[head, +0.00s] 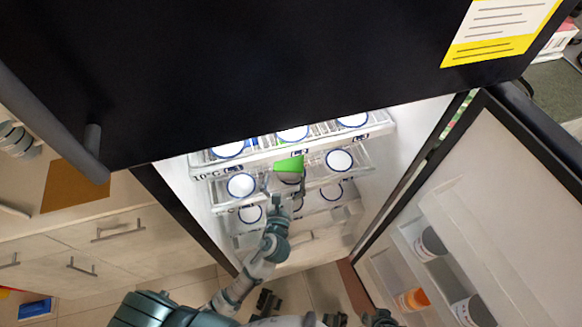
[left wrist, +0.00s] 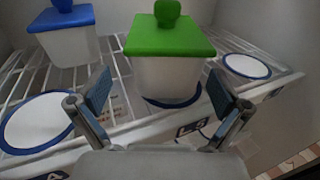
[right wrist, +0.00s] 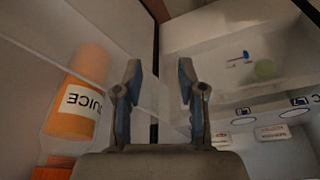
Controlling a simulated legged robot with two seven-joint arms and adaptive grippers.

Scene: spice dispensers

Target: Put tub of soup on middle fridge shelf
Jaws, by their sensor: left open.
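A white tub with a green lid (left wrist: 170,38) appears to rest on a blue-ringed white disc at the middle of a wire fridge shelf (left wrist: 110,128). In the head view its green lid (head: 289,163) shows just under the front of the top shelf (head: 262,158), at the middle shelf (head: 316,182). I cannot read what the tub holds. My left gripper (left wrist: 160,95) is open, with its fingers apart in front of the tub's two sides and not closed on it. My right gripper (right wrist: 159,75) is open and empty, near the fridge door's bins.
A blue-lidded tub (left wrist: 62,17) stands further back on the left. Other ringed discs (head: 241,186) lie on the shelves. The black fridge door (head: 520,125) is open on the right, with a juice bottle (right wrist: 78,105) in its bin. A black panel (head: 240,70) covers the top.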

